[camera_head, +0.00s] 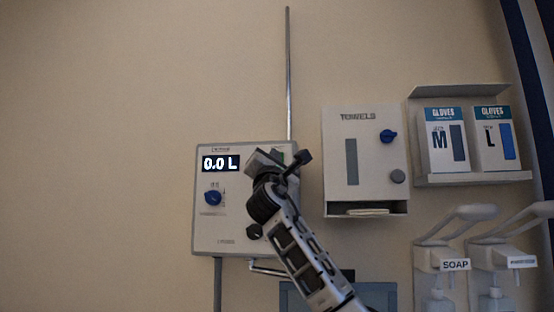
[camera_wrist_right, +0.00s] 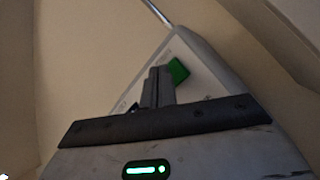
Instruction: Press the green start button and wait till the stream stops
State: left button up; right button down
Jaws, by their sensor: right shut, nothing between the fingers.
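My right gripper (camera_head: 268,158) is shut and empty in front of the box's upper right, hiding much of that side. In the right wrist view, the green button (camera_wrist_right: 178,71) shows just beside the tips of my right gripper (camera_wrist_right: 160,74). I cannot tell whether they touch. A thin spout pipe (camera_head: 266,268) comes out below the box; no stream is visible. My left gripper is out of view.
A towel dispenser (camera_head: 365,130) is close to the right of the box. A glove rack (camera_head: 470,180) and soap dispensers (camera_head: 455,265) are farther right. A blue-grey container (camera_head: 378,293) is below, partly behind my arm. The wall at left is clear.

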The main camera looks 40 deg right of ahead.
dwell(0.6)
jog(key=shift+w+d+p, duration=0.25)
jog(key=shift+d+p, duration=0.1)
jog(key=shift+p, duration=0.1)
jog(key=shift+w+d+p, duration=0.3)
jog(key=shift+d+p, duration=0.05)
jog(key=shift+p, duration=0.05)
dwell(0.5)
dwell(0.4)
jog(key=shift+s+a+b, duration=0.35)
jog(key=shift+s+a, duration=0.2)
jog(key=shift+a, duration=0.1)
